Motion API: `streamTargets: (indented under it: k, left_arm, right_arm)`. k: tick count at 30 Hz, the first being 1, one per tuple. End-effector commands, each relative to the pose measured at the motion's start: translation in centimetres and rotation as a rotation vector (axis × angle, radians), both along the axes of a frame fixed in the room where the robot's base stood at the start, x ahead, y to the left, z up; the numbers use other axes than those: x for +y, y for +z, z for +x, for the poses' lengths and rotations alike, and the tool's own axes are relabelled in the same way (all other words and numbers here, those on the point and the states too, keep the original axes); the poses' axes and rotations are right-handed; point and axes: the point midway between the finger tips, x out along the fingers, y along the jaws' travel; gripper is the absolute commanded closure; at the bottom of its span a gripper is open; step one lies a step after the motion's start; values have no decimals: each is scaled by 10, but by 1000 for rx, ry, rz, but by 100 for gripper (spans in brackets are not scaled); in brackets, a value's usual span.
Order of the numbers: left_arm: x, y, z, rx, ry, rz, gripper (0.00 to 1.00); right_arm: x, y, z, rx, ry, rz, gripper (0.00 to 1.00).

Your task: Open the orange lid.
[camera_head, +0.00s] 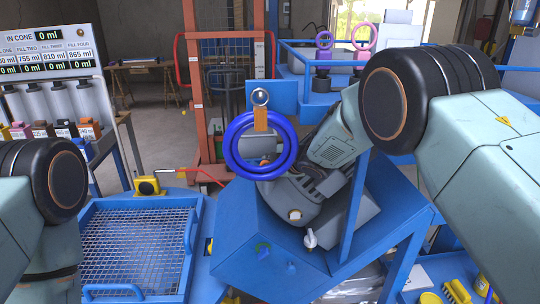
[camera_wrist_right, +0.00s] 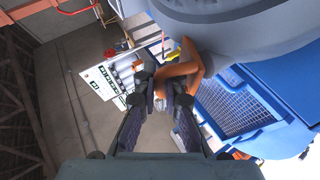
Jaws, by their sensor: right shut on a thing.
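The orange lid part (camera_wrist_right: 186,68) shows in the wrist view beside a large grey rounded body. My right gripper (camera_wrist_right: 163,88) has its dark fingers closed on its orange edge. In the head view a small bit of orange shows low inside the blue ring (camera_head: 230,150), and the ring hides much of that spot. My right arm reaches in from the right, and its fingertips are hard to make out there. My left arm shows at the left edge, but its gripper is out of frame.
A blue mesh tray (camera_head: 86,248) stands at the left of the blue machine frame (camera_head: 235,265). A yellow-black button box (camera_head: 147,187) sits behind it. A dispenser with displays (camera_head: 48,58) is at the far left. A blue post rises near my right arm.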

Motion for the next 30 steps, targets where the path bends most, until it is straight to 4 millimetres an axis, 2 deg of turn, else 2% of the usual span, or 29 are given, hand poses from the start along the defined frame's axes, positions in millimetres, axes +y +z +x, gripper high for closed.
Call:
streamTargets:
  k: [12,13,16,26,30]
  left_arm:
    - [0,2,0,0,0,0,66]
    - [0,2,0,0,0,0,66]
    - [0,2,0,0,0,0,66]
    - [0,2,0,0,0,0,66]
    - [0,2,0,0,0,0,66]
  right_arm:
    - [0,0,0,4,0,-1,100]
    - [0,0,0,4,0,-1,89]
    - [0,0,0,4,0,-1,80]
    - [-1,0,-1,5,-1,0,80]
    - [-4,5,-7,4,-2,0,80]
